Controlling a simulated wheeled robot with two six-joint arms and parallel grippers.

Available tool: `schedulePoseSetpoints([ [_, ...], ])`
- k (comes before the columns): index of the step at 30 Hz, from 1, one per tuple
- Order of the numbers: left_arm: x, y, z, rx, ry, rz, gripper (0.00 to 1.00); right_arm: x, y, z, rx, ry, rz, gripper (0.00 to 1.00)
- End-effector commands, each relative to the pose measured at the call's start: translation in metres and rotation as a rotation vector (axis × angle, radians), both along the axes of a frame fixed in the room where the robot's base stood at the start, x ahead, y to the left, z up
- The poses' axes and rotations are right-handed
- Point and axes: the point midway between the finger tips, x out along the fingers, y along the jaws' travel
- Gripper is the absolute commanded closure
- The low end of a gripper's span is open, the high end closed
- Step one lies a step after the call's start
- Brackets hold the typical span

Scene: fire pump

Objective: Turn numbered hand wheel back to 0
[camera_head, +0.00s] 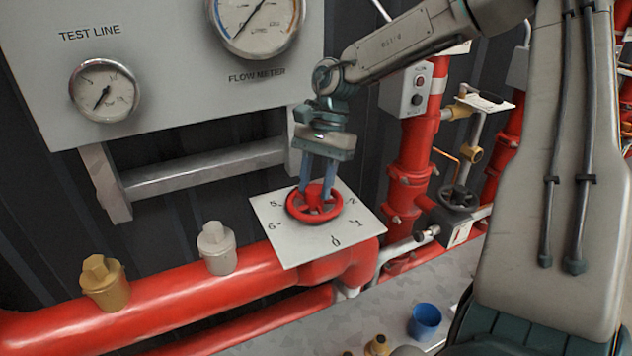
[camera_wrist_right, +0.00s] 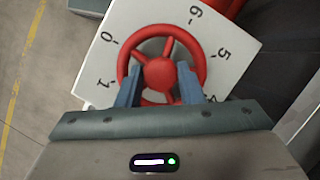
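The red hand wheel (camera_head: 314,203) sits on a white square plate (camera_head: 290,246) with numbers around it. The digits 5, 6, 0, 1 and 2 show in the head view; the far side is covered by my gripper. In the right wrist view the wheel (camera_wrist_right: 160,73) shows its spokes and round hub, with 0 at its left and 6 and 5 at its upper right. I cannot make out a pointer on the wheel. My right gripper (camera_head: 318,183) comes down from above, its two blue fingers apart, one on either side of the hub. My left gripper is out of view.
A panel (camera_head: 180,90) with a test line gauge (camera_head: 104,91) and a flow meter (camera_head: 256,22) stands behind. Red pipes (camera_head: 200,293) run below, with brass (camera_head: 104,283) and grey (camera_head: 217,248) caps. A blue cup (camera_head: 425,321) stands lower right.

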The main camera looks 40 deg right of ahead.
Motion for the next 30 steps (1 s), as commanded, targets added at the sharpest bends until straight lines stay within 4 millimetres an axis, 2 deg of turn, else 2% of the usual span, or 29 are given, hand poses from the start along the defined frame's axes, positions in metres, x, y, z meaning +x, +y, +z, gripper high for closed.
schedulePoseSetpoints([
  [1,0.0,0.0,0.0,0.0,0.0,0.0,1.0,0.0,0.0,0.0,0.0,0.001,0.0,0.78],
  [4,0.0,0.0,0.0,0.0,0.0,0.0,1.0,0.0,0.0,0.0,0.0,0.001,0.0,0.97],
  [5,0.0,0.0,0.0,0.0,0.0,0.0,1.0,0.0,0.0,0.0,0.0,0.001,0.0,0.99],
  [8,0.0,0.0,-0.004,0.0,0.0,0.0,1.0,-0.001,0.0,-0.002,0.0,0.0,-0.023,0.99],
  [18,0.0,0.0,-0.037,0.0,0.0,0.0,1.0,-0.003,0.001,-0.005,0.005,-0.005,-0.361,0.98],
  [30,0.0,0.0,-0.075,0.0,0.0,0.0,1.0,-0.005,0.001,-0.004,0.0,0.0,-0.654,0.99],
])
